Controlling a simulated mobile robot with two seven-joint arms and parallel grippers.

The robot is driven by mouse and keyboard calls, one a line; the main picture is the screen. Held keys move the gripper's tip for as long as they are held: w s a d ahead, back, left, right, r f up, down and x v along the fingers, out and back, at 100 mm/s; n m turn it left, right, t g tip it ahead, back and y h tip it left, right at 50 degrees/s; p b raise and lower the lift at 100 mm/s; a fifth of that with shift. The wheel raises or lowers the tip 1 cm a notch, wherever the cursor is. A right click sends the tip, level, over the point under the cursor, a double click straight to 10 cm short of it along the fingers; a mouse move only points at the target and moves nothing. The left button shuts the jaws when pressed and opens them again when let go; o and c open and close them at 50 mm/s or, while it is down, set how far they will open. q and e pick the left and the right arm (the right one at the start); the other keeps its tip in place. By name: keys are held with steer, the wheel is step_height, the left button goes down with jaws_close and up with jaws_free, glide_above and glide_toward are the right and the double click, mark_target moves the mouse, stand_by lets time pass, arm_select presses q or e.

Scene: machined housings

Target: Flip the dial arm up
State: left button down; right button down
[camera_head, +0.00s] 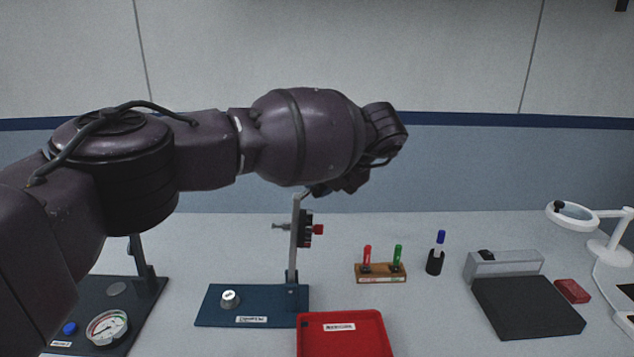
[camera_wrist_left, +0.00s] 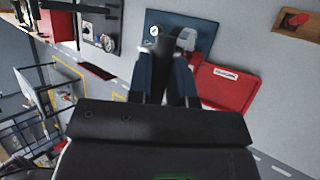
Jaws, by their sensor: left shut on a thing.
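The dial arm (camera_head: 293,250) is a slim grey bar rising from a dark hinge block on a blue base plate (camera_head: 215,312). It stands close to upright. A dark dial unit with a red knob (camera_head: 318,229) is fixed partway up it. My left gripper (camera_head: 318,190) is at the top of the bar, shut on its upper end; the arm's wrist partly hides the contact. In the left wrist view, my left gripper (camera_wrist_left: 165,62) points down towards the blue plate (camera_wrist_left: 205,32), and its fingers hide most of the bar. My right gripper is not in view.
A red tray (camera_head: 375,345) lies at the front, touching or near the plate. A gauge panel (camera_head: 140,290) is at the left. A wooden marker rack (camera_head: 381,273), a pen cup (camera_head: 435,262), a grey box and black pad (camera_head: 528,310), and a magnifier lamp (camera_head: 610,250) are to the right.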

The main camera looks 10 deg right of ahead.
arm_select(q)
steer(key=shift+s+d+f, duration=0.15)
steer(key=shift+f, duration=0.3)
steer(key=shift+s+d+f, duration=0.1)
steer(key=shift+s+f, duration=0.05)
steer(key=shift+f, duration=0.25)
steer(key=c, duration=1)
jaws_free()
steer(key=shift+d, duration=0.2)
steer(key=shift+c, duration=0.2)
steer(key=shift+w+r, duration=0.1)
steer(key=shift+a, duration=0.1)
steer(key=shift+w+r, duration=0.15)
steer(key=shift+r, duration=0.05)
steer(key=shift+r, duration=0.1)
steer(key=v, duration=1)
steer(key=shift+r, duration=0.3)
